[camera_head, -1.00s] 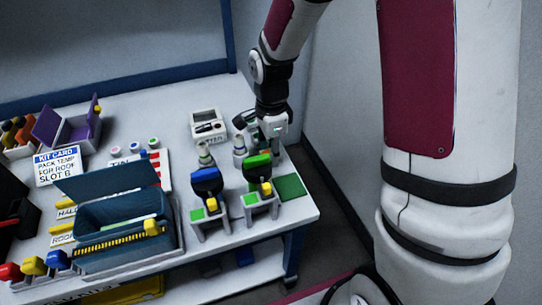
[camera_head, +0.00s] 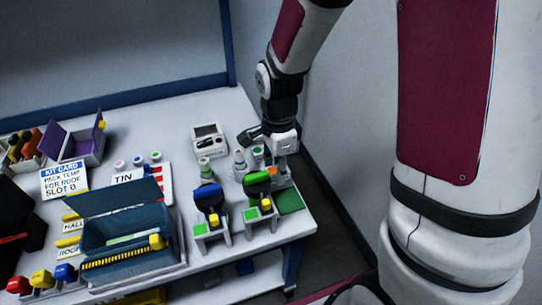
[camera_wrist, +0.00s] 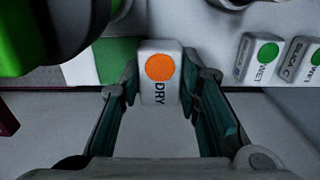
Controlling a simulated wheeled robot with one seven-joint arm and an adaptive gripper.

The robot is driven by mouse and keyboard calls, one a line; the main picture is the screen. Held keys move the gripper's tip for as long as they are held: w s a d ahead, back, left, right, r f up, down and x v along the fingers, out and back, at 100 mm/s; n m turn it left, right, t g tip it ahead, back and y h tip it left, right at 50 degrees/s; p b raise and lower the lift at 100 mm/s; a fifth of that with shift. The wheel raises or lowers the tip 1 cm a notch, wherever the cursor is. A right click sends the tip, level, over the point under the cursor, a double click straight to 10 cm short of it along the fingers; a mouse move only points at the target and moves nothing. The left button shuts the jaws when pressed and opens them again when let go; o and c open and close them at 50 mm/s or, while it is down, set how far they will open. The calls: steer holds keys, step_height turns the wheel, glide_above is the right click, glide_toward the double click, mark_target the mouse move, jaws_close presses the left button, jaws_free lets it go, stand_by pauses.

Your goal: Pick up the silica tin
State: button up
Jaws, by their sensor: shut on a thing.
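The silica tin (camera_wrist: 159,90) is a small pale box with an orange dot and the word DRY. In the wrist view it sits between the two fingers of my gripper (camera_wrist: 160,72), which is shut on it. In the head view my gripper (camera_head: 279,168) is low at the table's right end, behind the green-topped stand, and the tin is mostly hidden there. Two similar tins with green dots marked WET (camera_wrist: 259,60) (camera_wrist: 299,62) lie to the right in the wrist view, apart from my fingers. I cannot tell whether the held tin touches the table.
A green-topped stand (camera_head: 257,187) and a blue-topped stand (camera_head: 208,198) are close by. A green pad (camera_head: 290,201) lies at the table's right edge. Small bottles (camera_head: 206,168) and a meter (camera_head: 209,141) stand to the left. A blue bin (camera_head: 125,240) is farther left.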

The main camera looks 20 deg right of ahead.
steer(key=s, duration=0.3)
steer(key=s+p, duration=0.1)
steer(key=s, duration=0.1)
steer(key=s+r, duration=0.1)
steer(key=s, duration=0.2)
steer(key=shift+s+p, duration=0.35)
steer(key=shift+f+b, duration=0.3)
steer(key=shift+b, duration=0.85)
steer(key=shift+s+b, duration=0.1)
steer(key=shift+b, duration=0.9)
